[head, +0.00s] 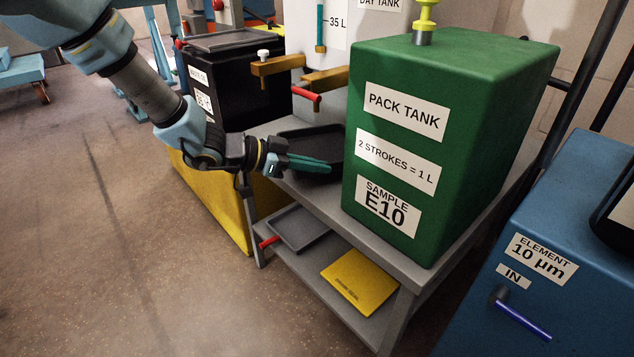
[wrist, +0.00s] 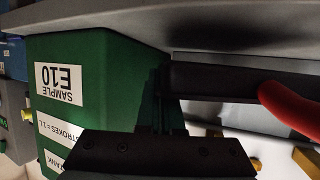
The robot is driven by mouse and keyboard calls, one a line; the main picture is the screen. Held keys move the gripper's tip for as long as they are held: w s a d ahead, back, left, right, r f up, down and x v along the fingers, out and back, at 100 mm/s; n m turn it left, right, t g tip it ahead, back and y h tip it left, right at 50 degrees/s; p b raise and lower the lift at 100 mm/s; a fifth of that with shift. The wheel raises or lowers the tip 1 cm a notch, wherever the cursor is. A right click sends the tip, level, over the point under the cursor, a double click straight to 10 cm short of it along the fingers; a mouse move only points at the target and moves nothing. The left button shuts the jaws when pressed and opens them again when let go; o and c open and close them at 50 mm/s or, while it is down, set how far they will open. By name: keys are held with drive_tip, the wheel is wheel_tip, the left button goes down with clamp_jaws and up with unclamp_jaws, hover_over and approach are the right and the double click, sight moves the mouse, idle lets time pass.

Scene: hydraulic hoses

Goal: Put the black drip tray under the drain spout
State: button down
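The black drip tray (head: 318,137) is on the grey bench top, left of the green pack tank. Its dark side (wrist: 235,80) shows in the wrist view. A brass spout (head: 326,79) with a red lever (head: 306,94) juts from the pale day tank above and behind the tray. The red lever also shows in the wrist view (wrist: 290,108). My gripper (head: 328,166) is at the tray's near side, its teal fingers close together and overlapping the tray in the head view. Its dark fingers (wrist: 163,112) are shadowed at the tray's end. Whether they clasp the wall is unclear.
The green pack tank (head: 470,120) stands close to the right of my fingers. A second brass fitting (head: 275,67) sits left of the spout, beside a black tank (head: 240,90). A grey tray (head: 299,229) and yellow booklet (head: 360,283) lie on the lower shelf.

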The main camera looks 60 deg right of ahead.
sight(317, 190)
drive_tip(key=shift+f+b, duration=0.35)
drive_tip(key=shift+f, duration=1.5)
drive_tip(key=shift+f, duration=0.15)
drive_tip(key=c, duration=1.1)
unclamp_jaws()
drive_tip(key=shift+r, duration=0.2)
drive_tip(key=p+v, duration=0.1)
drive_tip(key=v, duration=1.1)
drive_tip(key=shift+a+f+p, duration=0.1)
drive_tip(key=shift+p, duration=0.25)
